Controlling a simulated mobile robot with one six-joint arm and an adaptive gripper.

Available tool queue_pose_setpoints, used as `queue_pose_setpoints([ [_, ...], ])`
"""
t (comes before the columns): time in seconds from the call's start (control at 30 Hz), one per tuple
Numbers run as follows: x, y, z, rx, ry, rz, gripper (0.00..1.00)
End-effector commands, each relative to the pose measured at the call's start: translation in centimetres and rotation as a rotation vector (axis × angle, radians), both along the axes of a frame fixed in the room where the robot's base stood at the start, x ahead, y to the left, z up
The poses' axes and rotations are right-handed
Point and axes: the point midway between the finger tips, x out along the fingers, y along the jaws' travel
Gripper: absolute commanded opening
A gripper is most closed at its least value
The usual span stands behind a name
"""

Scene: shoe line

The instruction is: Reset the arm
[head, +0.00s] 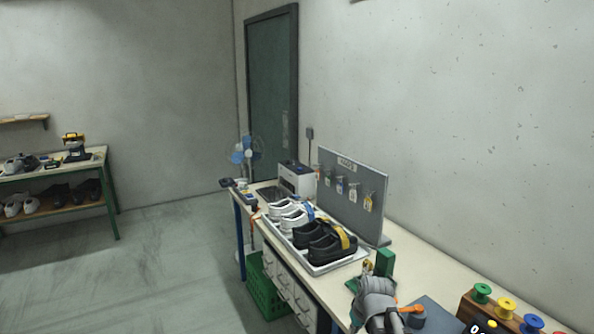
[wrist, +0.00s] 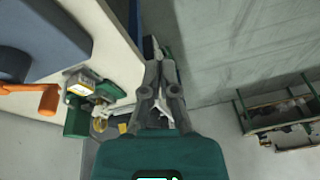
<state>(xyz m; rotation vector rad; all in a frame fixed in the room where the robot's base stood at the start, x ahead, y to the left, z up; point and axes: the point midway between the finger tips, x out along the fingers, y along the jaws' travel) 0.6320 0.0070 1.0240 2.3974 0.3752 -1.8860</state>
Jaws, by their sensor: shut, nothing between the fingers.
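My gripper (wrist: 160,66) points away from the camera in the wrist view. Its fingers are shut with nothing between them. It hangs by the edge of the workbench (wrist: 116,18), with grey floor on its right. In the head view my grey arm (head: 377,303) shows at the bottom, over the front part of the workbench (head: 408,262). The fingertips cannot be made out clearly there.
A white tray (head: 318,270) with white and black shoes stands before a grey pegboard (head: 352,190) with tags. Coloured spools (head: 506,305) stand at lower right. A green crate (head: 265,290) is under the bench. Floor to the left is clear.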

Motion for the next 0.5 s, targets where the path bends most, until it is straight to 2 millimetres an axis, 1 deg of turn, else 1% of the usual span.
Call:
queue_pose_setpoints([
  [0.03, -2.7, 0.0, -0.2, -0.021, 0.052, -0.038, 0.0],
  [0.1, -5.2, -0.2, -0.5, -0.054, 0.118, -0.094, 0.0],
  [0.2, -7.7, -0.4, -0.6, -0.092, 0.186, -0.162, 0.0],
  [0.33, -9.3, -0.7, -0.7, -0.122, 0.229, -0.212, 0.0],
  [0.5, -9.5, -0.8, -0.7, -0.129, 0.24, -0.226, 0.0],
])
